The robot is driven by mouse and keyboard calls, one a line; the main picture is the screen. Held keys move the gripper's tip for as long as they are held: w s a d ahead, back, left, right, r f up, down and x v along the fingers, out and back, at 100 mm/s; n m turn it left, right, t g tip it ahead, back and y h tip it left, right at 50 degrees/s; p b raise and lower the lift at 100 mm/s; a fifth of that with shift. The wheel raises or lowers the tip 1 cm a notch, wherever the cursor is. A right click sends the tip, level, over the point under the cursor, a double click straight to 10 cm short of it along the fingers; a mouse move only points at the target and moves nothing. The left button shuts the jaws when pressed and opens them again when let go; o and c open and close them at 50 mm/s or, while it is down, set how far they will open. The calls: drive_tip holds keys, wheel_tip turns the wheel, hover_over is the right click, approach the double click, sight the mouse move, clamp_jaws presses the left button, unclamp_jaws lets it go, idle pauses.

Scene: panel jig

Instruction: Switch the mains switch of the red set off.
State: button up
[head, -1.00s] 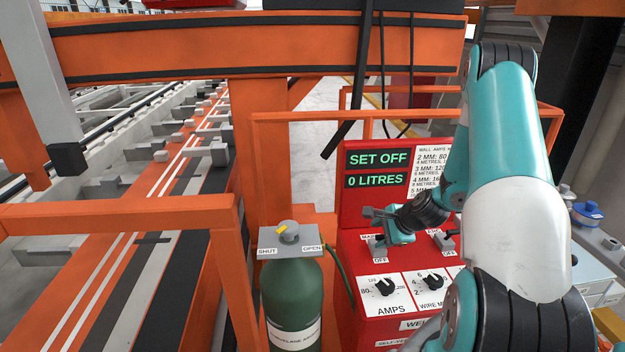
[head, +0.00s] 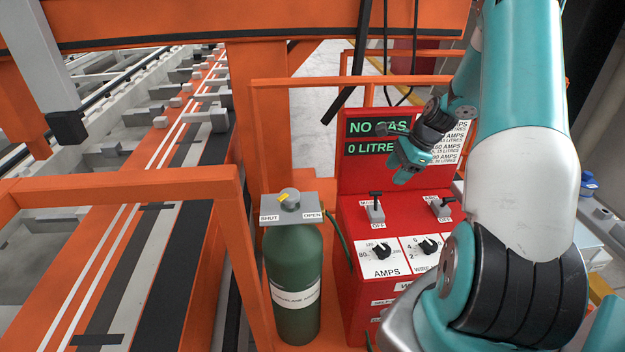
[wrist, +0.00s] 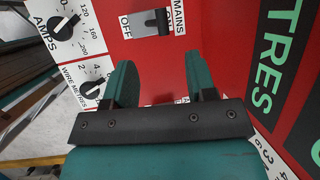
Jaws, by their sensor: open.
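The red set (head: 360,225) is a red welding box with an upright display panel. Its mains switch (head: 375,208) is on the left of the sloping top, with its lever up, away from the OFF label. In the wrist view the mains switch (wrist: 157,22) is ahead of the fingers, its dark lever toward the ON end. The display (head: 378,136) is partly hidden by my gripper; its top line seems to read NO GAS, the lower 0 LITRES. My gripper (head: 402,163) is open and empty, above the switch and apart from it; it also shows in the wrist view (wrist: 157,80).
A second switch (head: 440,207) stands right of the mains switch, lever up. AMPS (head: 380,251) and wire dials (head: 428,246) sit below.

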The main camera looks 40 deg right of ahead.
drive_tip(key=b+v, duration=0.2)
drive_tip(key=v, duration=0.5)
drive_tip(key=w+a+r+n+g+b, duration=0.1)
drive_tip(key=a+r+n+b, duration=0.1)
drive_tip(key=a+n, duration=0.6)
drive_tip(key=w+a+r+n+b, duration=0.1)
drive_tip(key=a+n, duration=0.6)
drive_tip(key=a, duration=1.4)
drive_tip(key=shift+a+r+n+g+y+b, duration=0.25)
drive_tip(key=shift+r+n+g+y+b, duration=0.25)
drive_tip(key=shift+b, duration=0.45)
drive_tip(key=shift+w, duration=0.15)
drive_tip(key=s+a+r+n, duration=0.1)
drive_tip(key=s+a+n, duration=0.4)
drive_tip(key=a, duration=0.4)
drive_tip(key=shift+s+a+r+n+g+b, duration=0.3)
drive_tip(key=shift+s+n, duration=0.1)
drive_tip(key=shift+n, duration=0.1)
drive_tip(key=s+a+n, duration=0.2)
drive_tip(key=s+n, duration=0.1)
drive_tip(key=s+a+n, duration=0.2)
drive_tip(key=s, duration=0.2)
drive_tip(key=s+a+n+g, duration=0.1)
drive_tip(key=s+a+n, duration=0.2)
drive_tip(key=s, duration=0.1)
drive_tip(key=shift+a+n, duration=0.1)
drive_tip(key=shift+n, duration=0.2)
drive_tip(key=shift+c, duration=0.8)
drive_tip(key=shift+s+a+n, duration=0.1)
drive_tip(key=shift+s+n, duration=0.2)
